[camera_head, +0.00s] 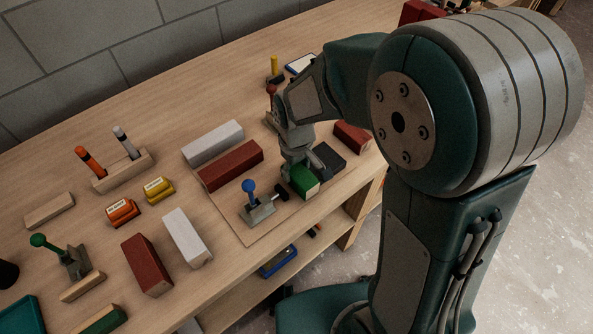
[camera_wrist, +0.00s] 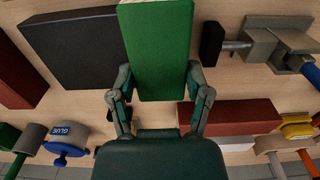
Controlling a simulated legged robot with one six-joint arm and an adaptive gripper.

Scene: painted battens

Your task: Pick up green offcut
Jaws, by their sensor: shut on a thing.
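The green offcut (camera_head: 303,182) is a short block with a pale bare end, at the right part of the board on the bench. My gripper (camera_head: 296,165) points down over it and is shut on it. In the wrist view the green offcut (camera_wrist: 157,48) lies between the two fingers of my gripper (camera_wrist: 158,84), one on each long side. I cannot tell whether its underside touches the board. My gripper hides part of its far end in the head view.
A black block (camera_head: 327,159) lies close beside the offcut. A clamp with a blue knob (camera_head: 250,187) stands to its left. A long red batten (camera_head: 230,166) and a grey batten (camera_head: 213,143) lie behind. Another green piece (camera_head: 101,320) lies at the lower left.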

